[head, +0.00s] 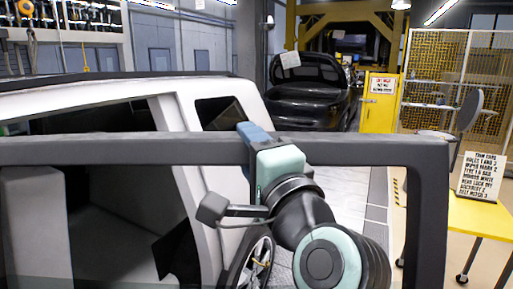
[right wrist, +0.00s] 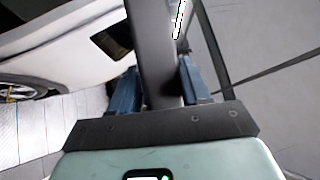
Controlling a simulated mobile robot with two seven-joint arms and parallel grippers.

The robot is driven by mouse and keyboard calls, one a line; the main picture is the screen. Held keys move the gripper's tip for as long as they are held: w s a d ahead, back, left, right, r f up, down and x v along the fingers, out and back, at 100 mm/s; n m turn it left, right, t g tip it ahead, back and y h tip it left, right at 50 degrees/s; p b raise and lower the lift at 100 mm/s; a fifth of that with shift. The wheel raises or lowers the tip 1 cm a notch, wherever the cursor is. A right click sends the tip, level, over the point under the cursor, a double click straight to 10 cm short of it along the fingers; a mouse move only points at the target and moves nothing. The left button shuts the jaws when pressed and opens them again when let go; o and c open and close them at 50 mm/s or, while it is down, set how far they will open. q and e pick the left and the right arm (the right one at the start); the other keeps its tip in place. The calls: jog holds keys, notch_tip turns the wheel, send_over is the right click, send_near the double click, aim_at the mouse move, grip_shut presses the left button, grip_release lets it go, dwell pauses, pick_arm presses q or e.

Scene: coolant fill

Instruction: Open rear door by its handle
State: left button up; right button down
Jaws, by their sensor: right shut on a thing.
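A dark grey bar frame (head: 400,149) crosses the head view close to me and turns down at the right. It looks like a door's window frame, but I cannot tell for sure. My right gripper (head: 253,136) is shut on its top bar, blue fingers on either side. The right wrist view shows the bar (right wrist: 157,60) running between the two fingers (right wrist: 158,88). A white car (head: 195,130) stands behind the frame, its dark interior and a wheel visible through it. No separate door handle can be made out. My left gripper is out of view.
A yellow table (head: 480,220) with a printed sign (head: 479,177) stands at the right. A black car (head: 308,98) with its hood up is at the back. A yellow cabinet (head: 379,105) is beside it. The floor between them looks clear.

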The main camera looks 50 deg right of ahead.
jog(key=c, duration=0.7)
grip_release()
jog(key=shift+o, duration=0.4)
jog(key=shift+w+d, duration=0.1)
jog(key=shift+w, duration=0.1)
jog(key=shift+s+a, duration=0.25)
jog(key=shift+s, duration=0.15)
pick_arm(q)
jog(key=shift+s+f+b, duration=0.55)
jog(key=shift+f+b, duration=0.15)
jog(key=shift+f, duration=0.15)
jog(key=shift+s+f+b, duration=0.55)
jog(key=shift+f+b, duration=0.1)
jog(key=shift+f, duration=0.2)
pick_arm(e)
jog(key=v, duration=1.2)
jog(key=shift+s, duration=0.3)
jog(key=shift+w+f, duration=0.1)
jog(key=shift+f, duration=0.05)
